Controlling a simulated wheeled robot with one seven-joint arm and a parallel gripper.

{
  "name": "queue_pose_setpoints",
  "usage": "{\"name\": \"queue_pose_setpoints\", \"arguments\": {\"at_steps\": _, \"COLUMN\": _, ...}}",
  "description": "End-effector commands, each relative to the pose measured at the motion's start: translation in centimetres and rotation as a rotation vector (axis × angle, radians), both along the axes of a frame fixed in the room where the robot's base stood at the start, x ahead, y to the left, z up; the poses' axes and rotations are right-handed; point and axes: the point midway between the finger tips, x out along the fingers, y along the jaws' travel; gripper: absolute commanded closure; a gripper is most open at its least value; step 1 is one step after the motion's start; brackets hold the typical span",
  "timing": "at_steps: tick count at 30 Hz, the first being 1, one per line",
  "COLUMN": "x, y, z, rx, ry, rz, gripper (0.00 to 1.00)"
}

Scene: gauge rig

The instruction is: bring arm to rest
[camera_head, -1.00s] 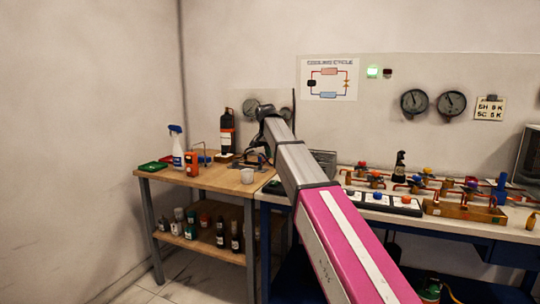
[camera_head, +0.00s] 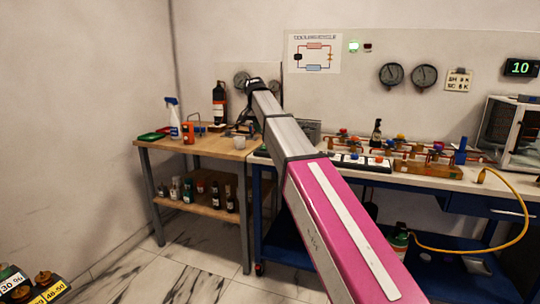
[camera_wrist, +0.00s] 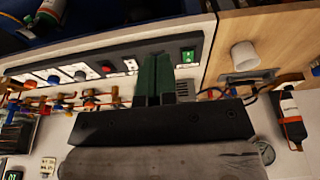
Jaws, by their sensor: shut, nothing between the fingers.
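My arm, with a pink section and a grey section, stretches away over the bench edge in the head view. My gripper (camera_wrist: 153,76) shows in the wrist view with its two dark green fingers together and nothing between them. In the head view the gripper is mostly hidden behind the arm's far end. In the wrist view the fingers lie over the front panel of the rig, close to a green switch (camera_wrist: 188,55), with a white cup (camera_wrist: 245,55) off to the right. I cannot tell whether the fingers touch anything.
A wooden table (camera_head: 210,145) holds a spray bottle (camera_head: 173,118), a black bottle (camera_head: 219,103) and a cup (camera_head: 239,143). The blue bench (camera_head: 410,180) carries pipes and valves. A yellow hose (camera_head: 522,205) hangs at right. Signs (camera_head: 30,285) stand at lower left. Floor between is clear.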

Motion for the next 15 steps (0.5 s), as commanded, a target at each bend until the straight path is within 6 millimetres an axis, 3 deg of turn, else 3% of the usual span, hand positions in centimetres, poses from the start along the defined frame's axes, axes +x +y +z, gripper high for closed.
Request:
{"name": "queue_pose_setpoints", "arguments": {"at_steps": 7, "x": -0.4, "y": -0.8, "z": -1.9, "rx": -0.002, "ry": 0.007, "rz": 0.010, "gripper": 1.00}}
{"name": "queue_pose_setpoints", "arguments": {"at_steps": 15, "x": -1.2, "y": -2.7, "z": -6.0, "rx": -0.007, "ry": 0.026, "rz": 0.034, "gripper": 1.00}}
